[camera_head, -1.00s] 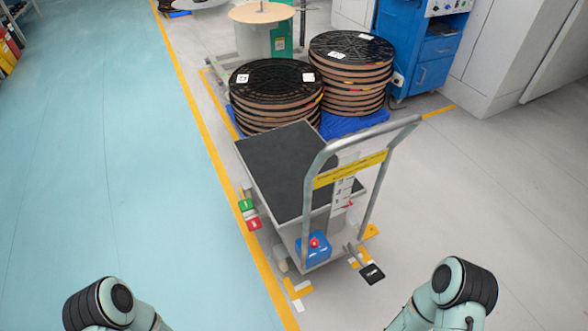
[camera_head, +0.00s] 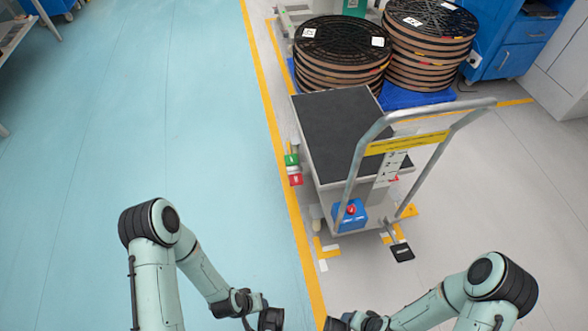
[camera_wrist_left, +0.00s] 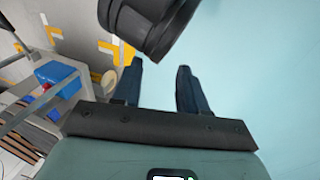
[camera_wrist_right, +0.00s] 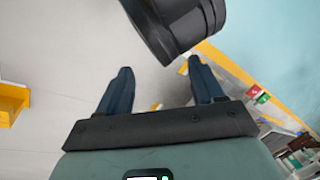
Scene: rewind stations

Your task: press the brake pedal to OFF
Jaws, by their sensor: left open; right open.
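A cart has a dark deck (camera_head: 340,125) and a grey push handle with a yellow label strip (camera_head: 408,143). On its left side, low down, are a green tab (camera_head: 291,160) and a red tab (camera_head: 296,180). A black pedal-like plate (camera_head: 402,252) sticks out low at its near right corner. I cannot read markings or tell which part is the brake pedal or its state. My left gripper (camera_wrist_left: 160,66) and right gripper (camera_wrist_right: 159,66) are open and empty, well short of the cart in the head view. The green tab (camera_wrist_right: 262,98) also shows in the right wrist view.
A blue box with a red button (camera_head: 350,214) sits on the cart's near end. Stacked reels (camera_head: 342,55) stand on a blue pallet behind it. A yellow floor line (camera_head: 285,205) runs along the cart's left. The blue-green floor (camera_head: 160,130) there is largely clear.

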